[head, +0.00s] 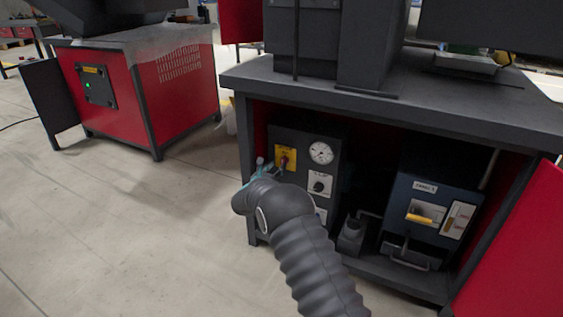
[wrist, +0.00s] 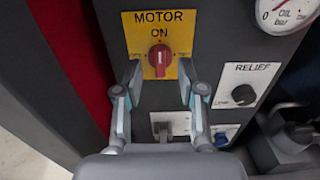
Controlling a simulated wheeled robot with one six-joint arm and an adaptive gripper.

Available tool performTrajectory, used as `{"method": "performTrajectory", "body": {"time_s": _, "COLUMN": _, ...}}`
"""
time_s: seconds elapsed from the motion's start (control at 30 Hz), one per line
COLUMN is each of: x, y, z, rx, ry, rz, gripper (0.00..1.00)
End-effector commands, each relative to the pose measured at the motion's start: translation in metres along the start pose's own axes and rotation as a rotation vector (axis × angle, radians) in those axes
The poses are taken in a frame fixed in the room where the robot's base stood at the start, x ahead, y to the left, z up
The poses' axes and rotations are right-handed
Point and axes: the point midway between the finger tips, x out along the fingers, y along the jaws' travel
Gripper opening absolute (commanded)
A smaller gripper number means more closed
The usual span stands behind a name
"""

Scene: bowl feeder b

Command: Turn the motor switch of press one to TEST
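The motor switch (wrist: 158,58) is a red knob with a white mark on a yellow plate (wrist: 135,32) lettered MOTOR and ON. The white mark stands about upright, below the word ON. No TEST label shows; the lower plate is partly hidden by the knob and fingers. My gripper (wrist: 160,70) is open and empty, one finger at each side of the knob in the wrist view; I cannot tell whether they touch it. In the head view, my gripper (head: 266,167) is just left of the yellow plate (head: 291,152), which is on a dark panel inside the open cabinet.
A grey lever (wrist: 163,129) is below. Open floor (head: 130,230) lies left.

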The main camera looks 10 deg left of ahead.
Motion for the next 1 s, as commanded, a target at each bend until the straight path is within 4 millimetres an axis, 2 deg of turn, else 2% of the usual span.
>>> {"method": "performTrajectory", "body": {"time_s": 0.1, "x": 0.021, "y": -0.001, "z": -0.001, "rx": 0.001, "ry": -0.001, "rz": -0.002, "gripper": 0.4}}
{"method": "performTrajectory", "body": {"time_s": 0.3, "x": 0.042, "y": 0.0, "z": 0.0, "rx": 0.001, "ry": -0.001, "rz": -0.001, "gripper": 0.4}}
{"method": "performTrajectory", "body": {"time_s": 0.73, "x": 0.048, "y": 0.0, "z": 0.0, "rx": 0.0, "ry": 0.0, "rz": 0.0, "gripper": 0.4}}
{"method": "performTrajectory", "body": {"time_s": 0.9, "x": 0.048, "y": 0.0, "z": 0.0, "rx": 0.0, "ry": 0.0, "rz": 0.0, "gripper": 0.0}}
{"method": "performTrajectory", "body": {"time_s": 1.0, "x": 0.048, "y": 0.0, "z": 0.0, "rx": 0.0, "ry": -0.001, "rz": 0.0, "gripper": 0.0}}
